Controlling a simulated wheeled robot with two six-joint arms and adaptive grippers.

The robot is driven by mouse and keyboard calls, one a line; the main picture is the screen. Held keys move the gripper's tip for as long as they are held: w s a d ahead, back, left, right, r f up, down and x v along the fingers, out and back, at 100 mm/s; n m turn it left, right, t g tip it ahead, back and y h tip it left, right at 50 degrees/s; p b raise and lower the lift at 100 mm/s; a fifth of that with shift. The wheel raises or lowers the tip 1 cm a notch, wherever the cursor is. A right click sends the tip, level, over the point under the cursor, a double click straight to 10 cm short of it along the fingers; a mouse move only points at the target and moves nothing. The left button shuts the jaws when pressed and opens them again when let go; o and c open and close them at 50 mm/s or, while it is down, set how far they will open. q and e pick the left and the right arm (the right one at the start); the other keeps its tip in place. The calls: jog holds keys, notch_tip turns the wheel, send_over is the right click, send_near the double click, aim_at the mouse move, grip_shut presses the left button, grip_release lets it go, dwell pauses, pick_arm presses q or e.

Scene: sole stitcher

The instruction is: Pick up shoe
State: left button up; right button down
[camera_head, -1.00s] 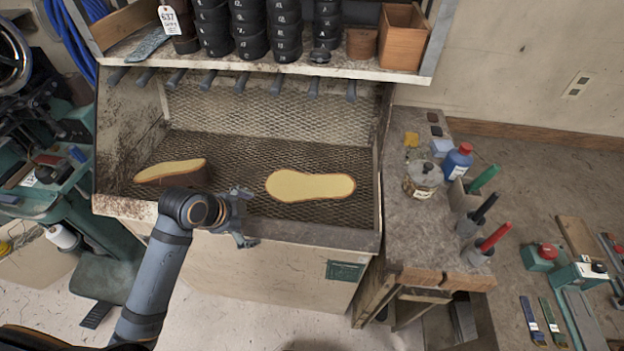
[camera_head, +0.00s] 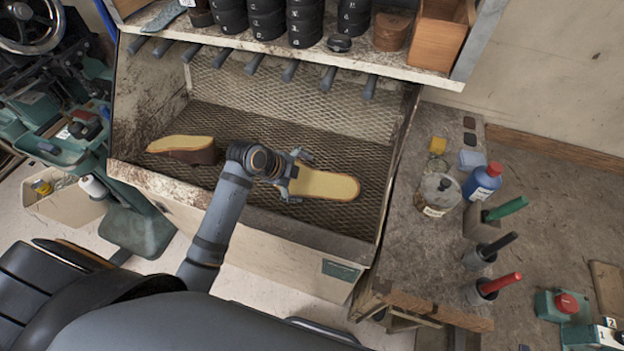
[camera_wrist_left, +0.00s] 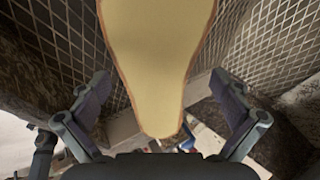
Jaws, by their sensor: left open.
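Two shoes with tan soles facing up lie on the mesh floor of the open-front bin. The left shoe (camera_head: 186,147) shows its brown side and rests apart from my arm. The right shoe (camera_head: 327,185) lies with its left end between the fingers of my left gripper (camera_head: 292,176). In the left wrist view this shoe (camera_wrist_left: 160,60) fills the top middle, its narrow end between the two spread fingers of the gripper (camera_wrist_left: 160,115), with a gap on each side. The left gripper is open. My right gripper is not seen.
The mesh bin (camera_head: 345,240) has a front lip and side walls, with a shelf of black rolls (camera_head: 267,22) and a row of dark handles above. On the right, a bench (camera_head: 400,260) holds a jar (camera_head: 434,195), a blue bottle (camera_head: 482,182) and several coloured-handled tools.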

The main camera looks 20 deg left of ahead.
aim_at(306, 181)
pick_arm(q)
jog(key=shift+p+x, duration=0.7)
jog(key=shift+x, duration=1.55)
jog(key=shift+s+a, duration=0.2)
jog(key=c, duration=1.1)
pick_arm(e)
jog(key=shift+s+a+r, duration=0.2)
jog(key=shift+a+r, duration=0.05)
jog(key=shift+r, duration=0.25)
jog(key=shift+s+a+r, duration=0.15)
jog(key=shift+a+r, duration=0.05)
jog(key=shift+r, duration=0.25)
